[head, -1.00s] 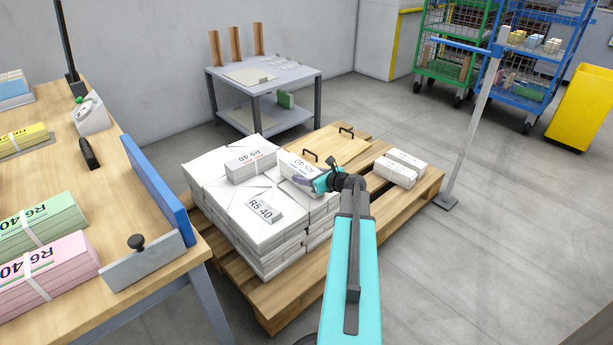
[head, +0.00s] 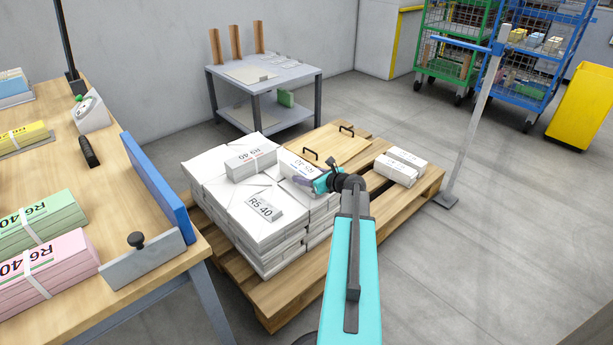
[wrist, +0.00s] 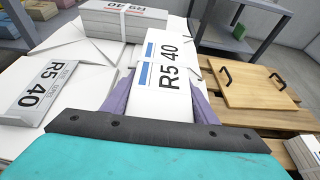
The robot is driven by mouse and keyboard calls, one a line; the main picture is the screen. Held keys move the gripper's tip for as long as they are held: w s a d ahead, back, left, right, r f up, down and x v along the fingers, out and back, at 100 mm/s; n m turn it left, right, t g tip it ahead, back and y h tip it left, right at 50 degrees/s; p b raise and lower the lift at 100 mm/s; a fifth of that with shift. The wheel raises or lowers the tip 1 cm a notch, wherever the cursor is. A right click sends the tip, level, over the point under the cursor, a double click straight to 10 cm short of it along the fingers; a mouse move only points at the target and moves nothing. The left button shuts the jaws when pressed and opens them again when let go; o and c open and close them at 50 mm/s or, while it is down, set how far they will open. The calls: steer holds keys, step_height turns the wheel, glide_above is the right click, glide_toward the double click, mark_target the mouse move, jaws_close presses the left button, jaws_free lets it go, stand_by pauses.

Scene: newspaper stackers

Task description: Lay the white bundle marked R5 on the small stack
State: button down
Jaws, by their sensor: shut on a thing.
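My gripper (wrist: 164,103) is shut on a white bundle marked R5 40 (wrist: 165,62), with a purple finger along each side. In the head view my gripper (head: 307,183) is at the right part of the large white stack (head: 268,247), and the held bundle (head: 295,163) is partly hidden behind it. I cannot tell whether the bundle touches the stack. The small stack (head: 400,166), low white bundles side by side, is on the pallet's right part.
The wooden pallet (head: 275,303) bears both stacks and a wooden board with two black handles (head: 325,145). A grey table (head: 265,78) stands behind. A workbench with coloured bundles (head: 108,195) is at left. A post (head: 470,130) stands right of the pallet.

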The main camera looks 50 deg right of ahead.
steer(key=c, duration=0.6)
jaws_free()
steer(key=shift+r, duration=0.1)
steer(key=shift+c, duration=0.2)
steer(key=shift+f, duration=0.2)
steer(key=p+v, duration=0.4)
steer(key=v, duration=1)
steer(key=shift+w+r, duration=0.1)
